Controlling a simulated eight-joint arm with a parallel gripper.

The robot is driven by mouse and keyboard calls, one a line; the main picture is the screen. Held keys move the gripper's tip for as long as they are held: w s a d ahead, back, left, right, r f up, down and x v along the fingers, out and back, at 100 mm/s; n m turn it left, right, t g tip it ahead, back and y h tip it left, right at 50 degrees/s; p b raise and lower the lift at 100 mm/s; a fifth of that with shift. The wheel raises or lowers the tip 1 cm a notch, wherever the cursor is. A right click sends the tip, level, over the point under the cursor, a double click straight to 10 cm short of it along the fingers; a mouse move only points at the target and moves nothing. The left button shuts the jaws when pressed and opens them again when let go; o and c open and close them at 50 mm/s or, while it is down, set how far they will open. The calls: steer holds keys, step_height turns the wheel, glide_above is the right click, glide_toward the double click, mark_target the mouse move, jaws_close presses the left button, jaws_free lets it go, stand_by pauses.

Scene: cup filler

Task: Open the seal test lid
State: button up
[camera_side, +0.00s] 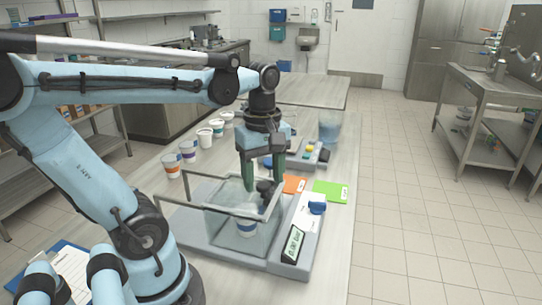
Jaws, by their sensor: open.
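The seal tester is a grey base (200,240) with a clear box (222,222) on it, near the front of the table. A metal bar frame (190,200) runs along the box top. I cannot tell surely whether the lid is up or down. A cup (247,228) with a blue band stands inside the box. My gripper (262,188) points down over the box's back right part, beside a dark knob (266,187). Its dark green fingers are open. Whether they touch the knob or frame is unclear.
Several cups (189,150) stand in a row along the table's left side. Orange (294,184) and green (330,190) cards lie behind the tester. A blue-tinted clear container (330,126) stands farther back. A clipboard (68,272) lies at front left. A small labelled display (292,244) stands on the base's right.

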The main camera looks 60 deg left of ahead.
steer(key=shift+f, duration=0.55)
steer(key=shift+c, duration=0.4)
jaws_close()
